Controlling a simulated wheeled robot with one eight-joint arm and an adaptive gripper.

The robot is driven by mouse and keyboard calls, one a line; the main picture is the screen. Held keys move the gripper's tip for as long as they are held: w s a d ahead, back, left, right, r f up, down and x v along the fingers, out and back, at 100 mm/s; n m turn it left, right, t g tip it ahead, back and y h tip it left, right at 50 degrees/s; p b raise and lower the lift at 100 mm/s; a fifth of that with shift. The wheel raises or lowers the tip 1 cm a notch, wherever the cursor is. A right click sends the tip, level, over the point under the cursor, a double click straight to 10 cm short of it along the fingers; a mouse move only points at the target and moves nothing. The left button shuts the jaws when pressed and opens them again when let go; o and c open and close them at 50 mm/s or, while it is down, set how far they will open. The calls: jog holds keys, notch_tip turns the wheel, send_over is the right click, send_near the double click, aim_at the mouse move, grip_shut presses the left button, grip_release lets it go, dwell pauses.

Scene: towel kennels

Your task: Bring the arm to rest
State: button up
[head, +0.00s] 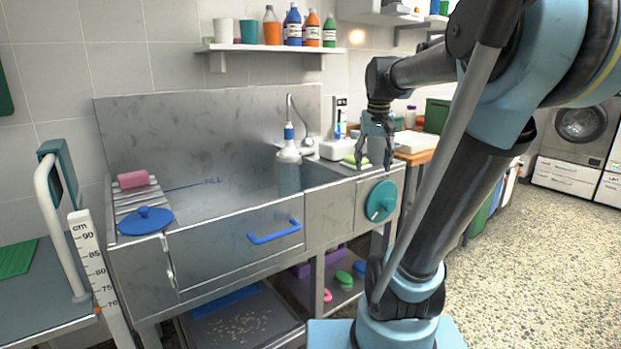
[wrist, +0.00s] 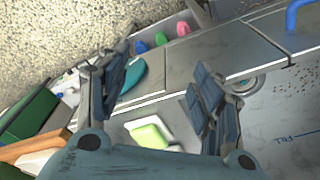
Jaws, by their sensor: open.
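My gripper (head: 375,150) hangs with its fingers pointing down above the right end of the steel sink unit (head: 230,255). Its two fingers are apart, and nothing shows between them in the head view. In the wrist view my gripper (wrist: 165,95) is open, with a white dish holding a green block (wrist: 150,134) beyond and between the fingers. The green block (head: 355,160) also shows in the head view, just left of the fingers. My arm is raised and bent on the right of the head view.
A tap with a white bottle-like head (head: 288,153) stands left of my gripper. A teal round disc (head: 381,201) is on the sink's front. A shelf with bottles (head: 270,47) is on the wall. A wooden counter (head: 415,157) is at right. The speckled floor at right is clear.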

jog(key=s+f, duration=1.8)
jog(key=f, duration=0.3)
jog(key=shift+n+t, duration=0.3)
jog(key=shift+t, duration=0.1)
jog(key=shift+d, duration=0.1)
jog(key=shift+w+f, duration=0.15)
jog(key=shift+w, duration=0.3)
dwell(2.0)
